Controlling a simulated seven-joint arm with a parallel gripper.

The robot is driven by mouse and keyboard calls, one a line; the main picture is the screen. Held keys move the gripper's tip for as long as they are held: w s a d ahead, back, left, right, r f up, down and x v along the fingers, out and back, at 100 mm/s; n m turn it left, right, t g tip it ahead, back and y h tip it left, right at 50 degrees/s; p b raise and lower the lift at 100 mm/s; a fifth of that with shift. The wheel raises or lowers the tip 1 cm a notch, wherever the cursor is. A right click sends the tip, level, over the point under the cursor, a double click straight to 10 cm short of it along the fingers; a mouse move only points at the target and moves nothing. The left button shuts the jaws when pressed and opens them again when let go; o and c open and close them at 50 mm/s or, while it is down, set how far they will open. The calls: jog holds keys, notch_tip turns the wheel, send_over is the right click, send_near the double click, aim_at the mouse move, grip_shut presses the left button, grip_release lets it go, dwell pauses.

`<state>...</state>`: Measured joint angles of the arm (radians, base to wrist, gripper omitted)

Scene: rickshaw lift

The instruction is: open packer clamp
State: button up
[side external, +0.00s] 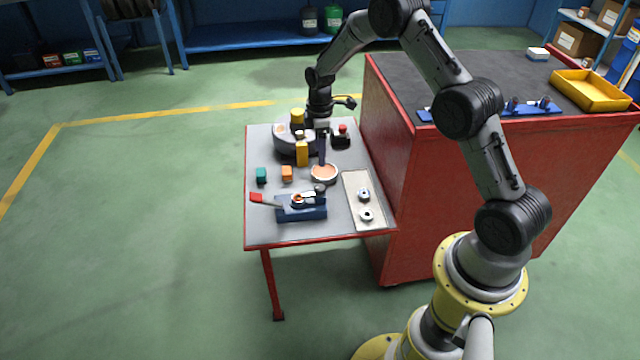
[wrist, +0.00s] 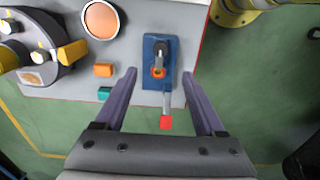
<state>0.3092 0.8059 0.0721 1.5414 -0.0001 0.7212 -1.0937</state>
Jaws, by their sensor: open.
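The packer clamp is a blue block with a metal toggle mechanism (side external: 303,209) at the front of the small grey table. Its lever with a red grip (side external: 257,198) points left and lies low, reaching about the table's edge. In the wrist view the clamp's blue base (wrist: 150,45) is ahead, with the red grip (wrist: 166,122) pointing back toward my gripper. My gripper (wrist: 158,74) is open and empty. In the side view my gripper (side external: 322,152) points down over the back half of the table, apart from the clamp. The clamp appears between the fingers in the wrist view, without visible contact.
A grey round fixture (side external: 285,144) with yellow parts stands at the table's back. A yellow block (side external: 302,153), orange block (side external: 287,174), teal block (side external: 261,175) and copper-topped disc (side external: 324,173) lie between. A tall red cabinet (side external: 480,200) adjoins right.

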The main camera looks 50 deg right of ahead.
aim_at(320, 187)
notch_tip(320, 187, down, 13)
dwell(0.4)
jog(key=shift+c, duration=0.2)
grip_shut()
